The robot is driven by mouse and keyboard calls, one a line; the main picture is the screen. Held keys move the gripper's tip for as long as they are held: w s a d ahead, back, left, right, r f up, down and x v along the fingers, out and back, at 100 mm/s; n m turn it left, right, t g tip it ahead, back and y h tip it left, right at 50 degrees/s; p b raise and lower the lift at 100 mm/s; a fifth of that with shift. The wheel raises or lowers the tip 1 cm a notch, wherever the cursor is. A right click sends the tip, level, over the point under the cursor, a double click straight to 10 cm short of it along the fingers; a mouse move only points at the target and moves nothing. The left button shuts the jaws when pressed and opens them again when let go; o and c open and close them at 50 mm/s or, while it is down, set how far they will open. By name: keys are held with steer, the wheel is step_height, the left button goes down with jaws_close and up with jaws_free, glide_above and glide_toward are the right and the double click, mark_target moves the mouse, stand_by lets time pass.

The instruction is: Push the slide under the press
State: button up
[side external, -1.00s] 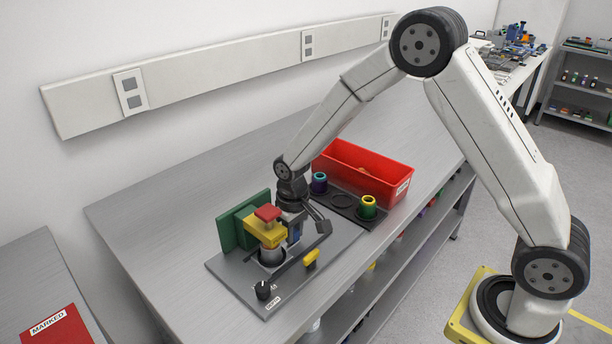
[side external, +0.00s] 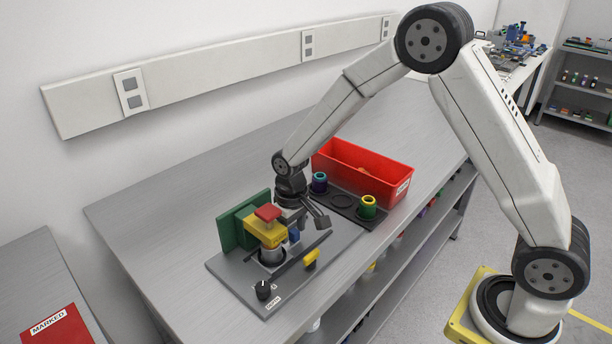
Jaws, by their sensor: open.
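The press stands on a grey base plate (side external: 235,285), with a green back (side external: 228,232), a yellow head (side external: 267,234) and a red top (side external: 267,212). A silvery cylinder in a dark ring (side external: 270,256) sits below the yellow head. A blue block (side external: 294,236) is just right of the press, partly hidden by my gripper. I cannot tell for sure which part is the slide. My gripper (side external: 304,221) is open, fingers spread, low over the plate on the press's right side. Whether it touches the blue block is unclear.
A dark bar crosses the plate's front, near a yellow piece (side external: 311,257) and a black knob (side external: 262,290). A dark rack (side external: 343,202) holds a purple-teal cup (side external: 319,182) and a green-yellow cup (side external: 368,206). A red bin (side external: 390,181) stands behind. The bench's left is clear.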

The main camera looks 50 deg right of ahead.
steer(key=shift+r, duration=3.35)
steer(key=s+d+t, duration=0.2)
steer(key=s+d, duration=0.2)
steer(key=s, duration=1.2)
steer(key=shift+r+t, duration=0.15)
steer(key=shift+t, duration=0.15)
